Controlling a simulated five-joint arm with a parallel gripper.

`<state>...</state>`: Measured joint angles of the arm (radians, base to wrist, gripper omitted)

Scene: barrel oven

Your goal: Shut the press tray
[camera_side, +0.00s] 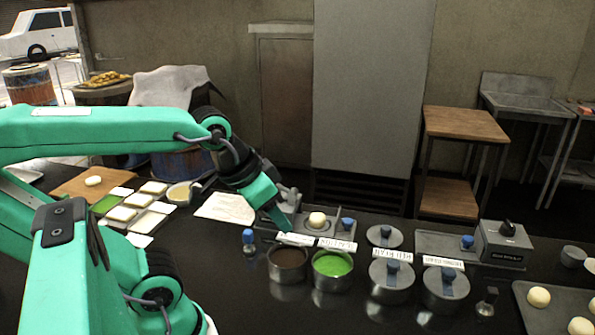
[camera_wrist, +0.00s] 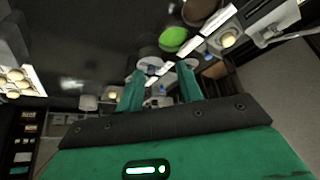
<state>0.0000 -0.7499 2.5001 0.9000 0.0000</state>
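In the side view a low grey tray (camera_side: 332,229) carries a pale dough ball (camera_side: 317,219) and has a blue knob (camera_side: 347,224) at its right end. It extends right from a grey press-like unit (camera_side: 289,196), partly hidden by my gripper. The dough ball also shows in the wrist view (camera_wrist: 228,40). My gripper (camera_side: 284,221) points down at the left of this tray. Whether it touches the tray I cannot tell. In the wrist view its two green fingers (camera_wrist: 160,88) stand apart with nothing clearly held between them.
A second tray (camera_side: 437,243) with a blue knob adjoins a grey box (camera_side: 503,246) at right. In front stand a brown-filled pot (camera_side: 288,259), a green-filled pot (camera_side: 332,264) and lidded pots (camera_side: 391,277). A dough tray (camera_side: 555,307) lies at right.

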